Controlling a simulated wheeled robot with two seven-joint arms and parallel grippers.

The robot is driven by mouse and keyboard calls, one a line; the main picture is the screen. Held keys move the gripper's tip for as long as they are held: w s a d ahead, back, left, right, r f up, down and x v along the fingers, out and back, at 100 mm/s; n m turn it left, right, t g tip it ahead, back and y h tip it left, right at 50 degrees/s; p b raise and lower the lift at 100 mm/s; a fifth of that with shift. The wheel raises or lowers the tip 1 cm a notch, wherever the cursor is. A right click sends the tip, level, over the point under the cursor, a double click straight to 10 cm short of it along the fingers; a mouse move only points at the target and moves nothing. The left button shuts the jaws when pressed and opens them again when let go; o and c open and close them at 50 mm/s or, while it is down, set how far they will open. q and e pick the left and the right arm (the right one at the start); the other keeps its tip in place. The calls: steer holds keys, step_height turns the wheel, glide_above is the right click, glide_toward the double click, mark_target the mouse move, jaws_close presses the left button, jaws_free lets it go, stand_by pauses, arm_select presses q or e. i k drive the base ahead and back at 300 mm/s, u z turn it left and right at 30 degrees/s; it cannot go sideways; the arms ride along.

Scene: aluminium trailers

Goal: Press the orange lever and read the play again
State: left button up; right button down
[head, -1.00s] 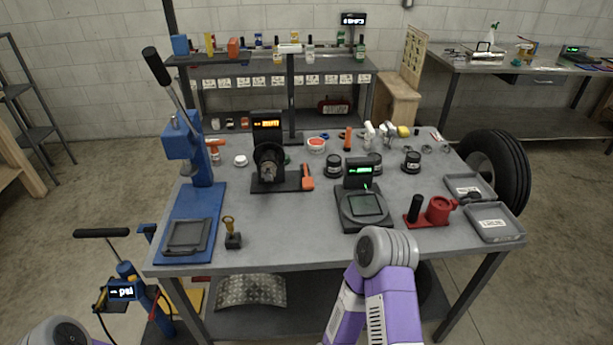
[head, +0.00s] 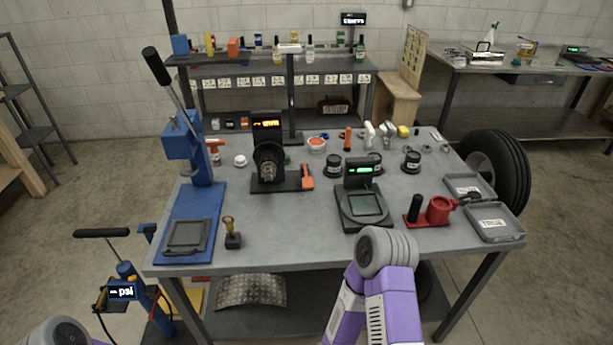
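The orange lever (head: 307,178) stands at the right side of a black hub fixture (head: 269,160) on the grey workbench (head: 290,220). The fixture has a dark base plate and a round hub with a metal centre. A black readout box (head: 267,122) behind it shows small orange characters that I cannot read for sure. Neither gripper shows in the head view. A grey and purple part of my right arm is at the bottom right of centre, in front of the bench. A small part of my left arm is at the bottom left corner. Nothing of mine touches the lever.
A blue lever press (head: 188,150) stands left of the fixture.

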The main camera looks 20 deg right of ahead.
mark_target(308, 183)
steer(key=k, duration=0.5)
steer(key=z, duration=1.4)
steer(key=i, duration=0.85)
steer(key=u, duration=1.95)
steer(key=i, duration=0.25)
steer(key=z, duration=0.05)
